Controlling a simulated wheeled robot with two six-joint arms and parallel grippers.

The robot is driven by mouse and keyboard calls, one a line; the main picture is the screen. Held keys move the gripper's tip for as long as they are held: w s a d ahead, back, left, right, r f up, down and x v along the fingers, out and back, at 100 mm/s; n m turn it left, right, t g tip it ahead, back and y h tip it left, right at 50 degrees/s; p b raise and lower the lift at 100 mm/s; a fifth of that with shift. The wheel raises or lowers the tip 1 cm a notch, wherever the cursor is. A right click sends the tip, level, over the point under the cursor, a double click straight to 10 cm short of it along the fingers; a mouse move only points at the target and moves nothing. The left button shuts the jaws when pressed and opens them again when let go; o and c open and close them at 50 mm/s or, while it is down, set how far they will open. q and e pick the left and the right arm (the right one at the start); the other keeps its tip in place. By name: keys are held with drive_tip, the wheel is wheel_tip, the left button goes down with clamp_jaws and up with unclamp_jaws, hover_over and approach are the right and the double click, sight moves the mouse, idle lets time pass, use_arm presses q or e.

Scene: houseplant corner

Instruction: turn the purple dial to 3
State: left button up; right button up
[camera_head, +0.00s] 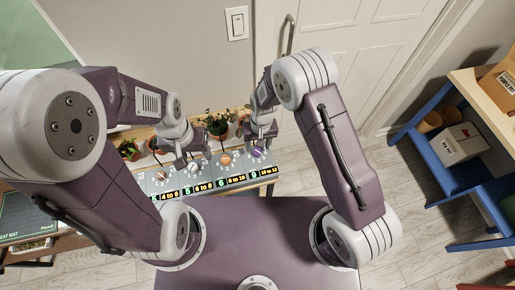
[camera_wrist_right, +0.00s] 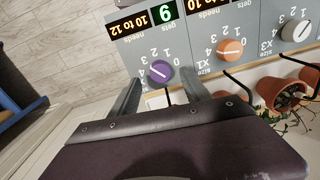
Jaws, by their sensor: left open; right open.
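The purple dial (camera_wrist_right: 160,72) sits on a grey panel (camera_wrist_right: 197,60), with the numbers 0 to 3 arced beside it. A pale line slants across its face; I cannot tell exactly which number it marks. In the head view the purple dial (camera_head: 257,152) is at the panel's right end. My right gripper (camera_wrist_right: 162,84) is open, its fingers on either side of the dial's near edge; contact is unclear. My right gripper is also in the head view (camera_head: 261,134), just behind the dial. My left gripper (camera_head: 192,162) is open over the panel's left half.
An orange dial (camera_wrist_right: 230,50) and a white dial (camera_wrist_right: 296,32) are beside the purple one. The purple dial's display (camera_wrist_right: 165,12) shows a green 9 beside "10 to 12". Potted plants (camera_head: 216,124) stand behind the panel. A blue shelf (camera_head: 462,180) is at right.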

sight(259, 151)
wheel_tip(259, 151, up, 6)
drive_tip(key=shift+d, duration=0.2)
idle(0.3)
